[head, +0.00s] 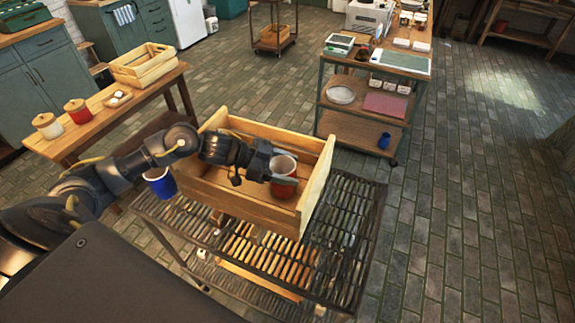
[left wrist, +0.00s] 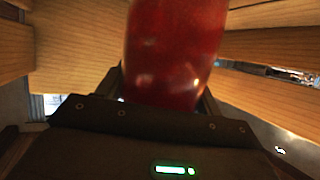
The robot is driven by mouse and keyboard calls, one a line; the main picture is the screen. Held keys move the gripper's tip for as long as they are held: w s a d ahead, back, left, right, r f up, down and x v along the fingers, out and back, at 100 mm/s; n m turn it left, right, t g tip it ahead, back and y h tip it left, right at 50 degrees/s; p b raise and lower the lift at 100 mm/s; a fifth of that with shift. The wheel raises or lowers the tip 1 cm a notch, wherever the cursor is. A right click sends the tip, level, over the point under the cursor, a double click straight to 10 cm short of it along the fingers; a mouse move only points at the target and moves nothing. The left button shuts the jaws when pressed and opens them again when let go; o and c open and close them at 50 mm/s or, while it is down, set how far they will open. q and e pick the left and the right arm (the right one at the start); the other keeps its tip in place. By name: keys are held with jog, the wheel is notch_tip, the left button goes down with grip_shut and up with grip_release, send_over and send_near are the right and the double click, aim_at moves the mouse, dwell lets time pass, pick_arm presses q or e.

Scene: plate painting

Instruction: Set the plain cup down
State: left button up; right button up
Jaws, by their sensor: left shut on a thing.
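A red cup (head: 284,184) with a pale inside is between the fingers of my left gripper (head: 282,170), which is shut on it. The cup is roughly upright, inside the outline of the wooden crate (head: 253,206), near its right end. I cannot tell whether its base touches the crate floor. In the left wrist view the glossy red cup (left wrist: 172,52) fills the top middle, with wooden slats around it. No painted pattern shows on its visible side. My right gripper is not in view.
The crate stands on a slatted metal rack (head: 352,240). A blue cup (head: 160,184) is just left of the crate. Another blue cup (head: 384,141) is on the cart (head: 345,126) behind. A wooden bench (head: 60,146) at left holds pots. Floor at right is clear.

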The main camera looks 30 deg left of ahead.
pick_arm(q)
jog(key=o, duration=1.2)
jog(key=shift+f, duration=0.1)
jog(key=shift+b+v, duration=1.2)
jog(key=shift+v, duration=2.6)
jog(key=shift+d, duration=0.1)
